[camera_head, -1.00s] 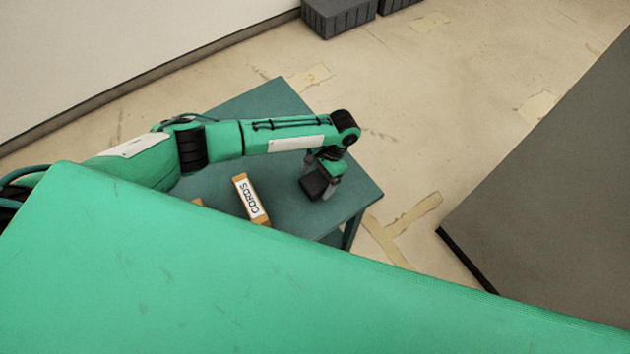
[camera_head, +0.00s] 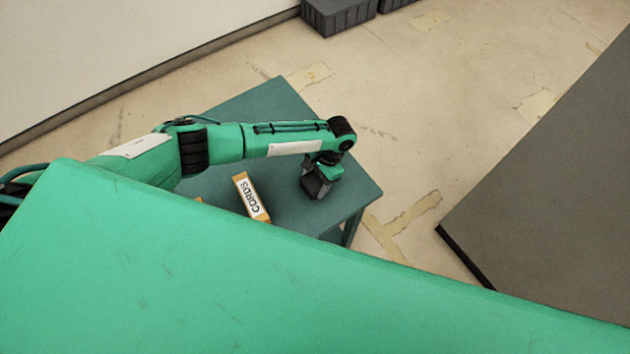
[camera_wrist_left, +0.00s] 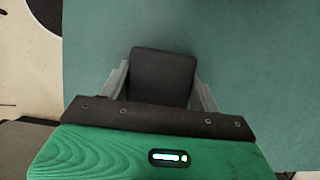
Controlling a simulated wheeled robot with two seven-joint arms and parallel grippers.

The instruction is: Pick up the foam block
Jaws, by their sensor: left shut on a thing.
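The foam block (camera_wrist_left: 162,75) is a dark grey block. In the left wrist view it sits between the two grey fingers of my left gripper (camera_wrist_left: 161,88), which is shut on it. In the head view the block (camera_head: 316,186) shows below my left gripper (camera_head: 320,178), over the right part of the teal table (camera_head: 285,110). I cannot tell whether the block still touches the tabletop. My right gripper is not in view.
An orange box labelled CORDS (camera_head: 251,197) stands on the table to the left of the block. Dark grey crates (camera_head: 340,16) stand on the floor at the back. A large grey surface (camera_head: 560,180) is at the right. The table's far part is clear.

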